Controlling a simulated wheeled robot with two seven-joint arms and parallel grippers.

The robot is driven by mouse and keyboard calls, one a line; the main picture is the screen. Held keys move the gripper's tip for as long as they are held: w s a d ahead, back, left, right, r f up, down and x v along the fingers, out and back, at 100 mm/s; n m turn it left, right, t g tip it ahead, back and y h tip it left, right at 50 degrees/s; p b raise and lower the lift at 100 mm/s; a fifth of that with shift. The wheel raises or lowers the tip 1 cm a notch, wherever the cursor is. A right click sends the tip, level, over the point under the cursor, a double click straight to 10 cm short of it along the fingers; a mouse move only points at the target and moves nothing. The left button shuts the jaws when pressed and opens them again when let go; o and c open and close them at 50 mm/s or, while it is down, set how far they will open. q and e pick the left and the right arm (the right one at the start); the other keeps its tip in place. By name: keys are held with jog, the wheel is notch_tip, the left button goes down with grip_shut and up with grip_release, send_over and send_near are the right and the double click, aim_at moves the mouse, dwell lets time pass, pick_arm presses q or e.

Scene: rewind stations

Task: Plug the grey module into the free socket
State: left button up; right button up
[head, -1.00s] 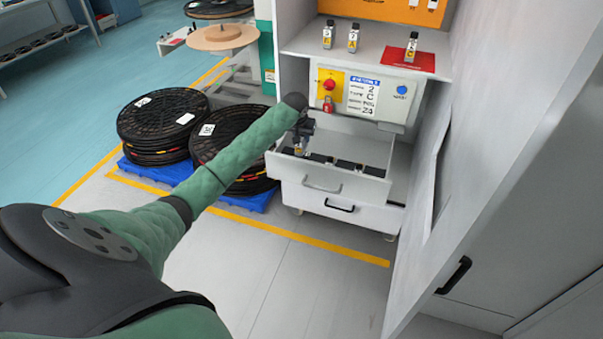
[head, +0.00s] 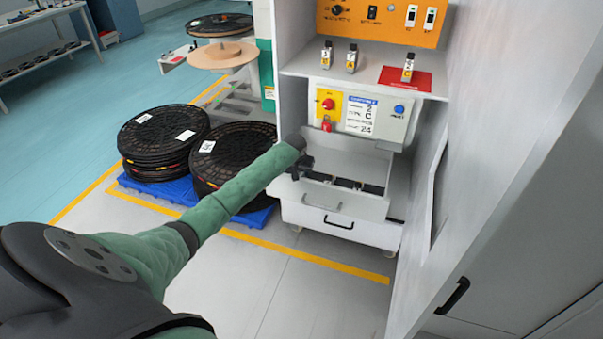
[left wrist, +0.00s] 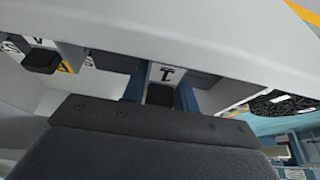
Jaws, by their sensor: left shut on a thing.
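My left gripper (head: 303,168) is at the left end of the open upper drawer (head: 335,203), low beside its rim. It is shut on a light grey module (left wrist: 164,74), which shows between the blue fingers in the left wrist view with a black mark and a dark lower part. In the head view the gripper hides this module. Several dark blocks sit in a row in the drawer; I cannot tell which of them, if any, is the free socket. My right gripper is not in view.
Labelled modules stand on the shelf: two at the left (head: 326,54) and one on a red mat (head: 424,82). A control box (head: 362,113) with red and blue buttons hangs above the drawer. An orange panel (head: 388,20) is on top. A grey wall (head: 500,130) stands close at right.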

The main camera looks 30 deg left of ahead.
pick_arm(q)
jog(key=shift+f, duration=0.6)
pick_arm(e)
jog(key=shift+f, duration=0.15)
pick_arm(q)
jog(key=shift+f, duration=0.15)
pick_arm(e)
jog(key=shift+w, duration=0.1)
pick_arm(q)
jog(key=shift+f, duration=0.1)
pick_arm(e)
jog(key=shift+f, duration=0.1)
